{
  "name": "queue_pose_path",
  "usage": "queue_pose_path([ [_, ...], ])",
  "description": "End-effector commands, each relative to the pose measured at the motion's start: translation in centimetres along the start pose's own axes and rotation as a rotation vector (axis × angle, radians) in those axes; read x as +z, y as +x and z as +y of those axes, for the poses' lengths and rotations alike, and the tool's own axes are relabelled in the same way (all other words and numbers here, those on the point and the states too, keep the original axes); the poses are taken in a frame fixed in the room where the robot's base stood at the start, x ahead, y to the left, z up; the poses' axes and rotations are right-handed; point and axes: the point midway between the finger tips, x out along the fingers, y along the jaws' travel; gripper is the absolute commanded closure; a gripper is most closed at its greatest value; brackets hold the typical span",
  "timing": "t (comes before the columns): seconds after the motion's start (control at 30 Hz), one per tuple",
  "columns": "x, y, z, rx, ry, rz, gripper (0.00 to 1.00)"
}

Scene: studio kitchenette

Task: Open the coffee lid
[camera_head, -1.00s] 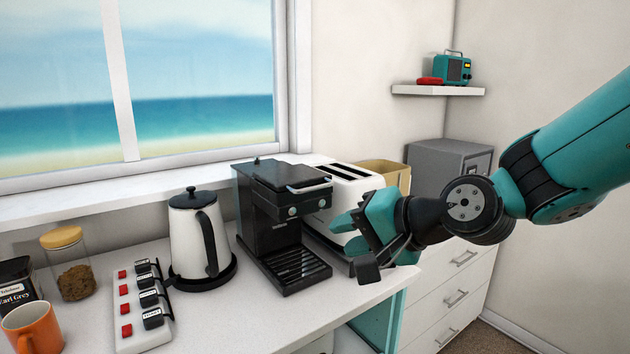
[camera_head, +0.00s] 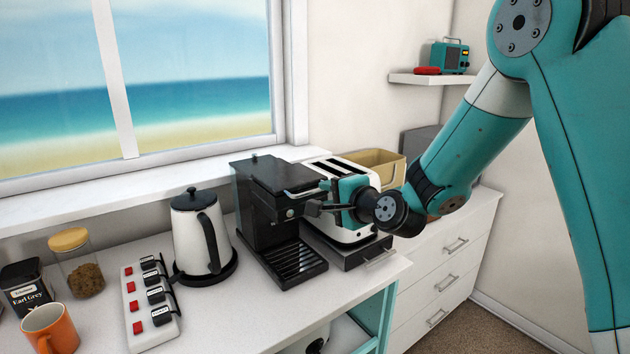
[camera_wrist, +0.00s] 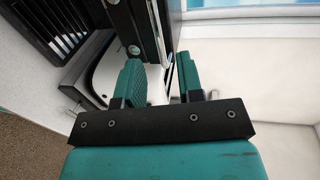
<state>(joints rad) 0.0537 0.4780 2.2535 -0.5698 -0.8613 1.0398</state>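The black coffee machine (camera_head: 262,215) stands on the counter, and its flat top lid (camera_head: 276,175) is down. A metal handle bar (camera_head: 303,190) runs along the lid's front edge. My gripper (camera_head: 322,197) is at the machine's front right upper corner, close to the handle. In the wrist view, its two teal fingers (camera_wrist: 161,72) are spread apart. The machine's dark front and a long metal edge (camera_wrist: 157,25) lie just beyond the fingertips. I cannot tell whether a finger touches the handle.
A white toaster (camera_head: 345,168) stands close on the machine's right, beside my gripper. A white kettle (camera_head: 197,240) and a switch strip (camera_head: 150,305) are on the left, with an orange mug (camera_head: 50,328). The window sill (camera_head: 150,195) runs behind.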

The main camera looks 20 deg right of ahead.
Motion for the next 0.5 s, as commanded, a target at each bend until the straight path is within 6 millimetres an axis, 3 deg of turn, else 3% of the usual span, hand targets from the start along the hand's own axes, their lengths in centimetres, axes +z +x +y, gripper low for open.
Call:
queue_pose_path([
  [0.2,0.1,4.0,-0.2,0.002,0.0,-0.002,0.66],
  [0.5,0.0,5.8,0.0,0.001,0.0,-0.001,0.66],
])
